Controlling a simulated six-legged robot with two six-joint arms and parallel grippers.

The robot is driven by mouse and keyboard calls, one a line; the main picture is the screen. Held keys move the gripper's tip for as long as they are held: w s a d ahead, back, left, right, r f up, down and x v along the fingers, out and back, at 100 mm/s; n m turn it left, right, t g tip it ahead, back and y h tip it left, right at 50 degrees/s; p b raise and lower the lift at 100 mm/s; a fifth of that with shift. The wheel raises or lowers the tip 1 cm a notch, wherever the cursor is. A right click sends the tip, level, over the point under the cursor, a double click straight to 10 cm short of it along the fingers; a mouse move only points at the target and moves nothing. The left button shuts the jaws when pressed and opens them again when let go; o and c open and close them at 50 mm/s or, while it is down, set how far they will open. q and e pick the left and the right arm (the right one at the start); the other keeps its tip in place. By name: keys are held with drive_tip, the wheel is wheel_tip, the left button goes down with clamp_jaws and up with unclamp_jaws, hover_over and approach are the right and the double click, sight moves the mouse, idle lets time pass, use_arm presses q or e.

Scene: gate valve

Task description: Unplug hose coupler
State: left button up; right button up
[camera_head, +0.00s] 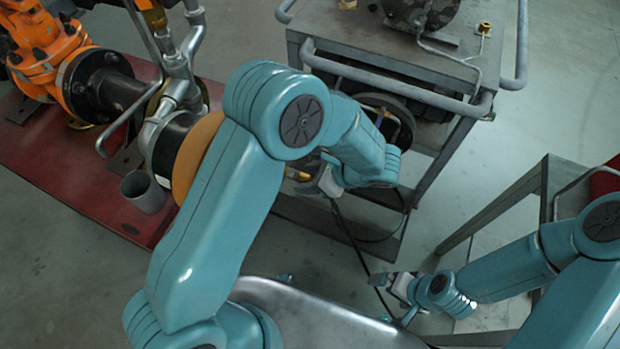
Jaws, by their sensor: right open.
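My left arm reaches in from the left and bends over the middle of the view. My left gripper (318,185) is beside the cart's lower shelf, partly hidden behind my own forearm, and I cannot tell whether it holds anything. A black hose (352,245) runs from close by this gripper down past my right gripper. No hose coupler can be made out for certain; a small yellowish part (298,175) shows just left of the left gripper. My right gripper (385,281) is open at the lower middle, near the hose; I cannot tell whether they touch.
A grey metal cart (400,85) with tube handles stands at the top right, with a dark round part (398,110) under its top. Orange and grey valve piping (100,85) stands on a red base (75,195) at the left. Another table frame (500,212) is at the right. Floor shows between.

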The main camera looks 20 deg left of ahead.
use_arm(q)
clamp_jaws()
drive_tip(key=d, duration=0.6)
idle(0.9)
idle(0.4)
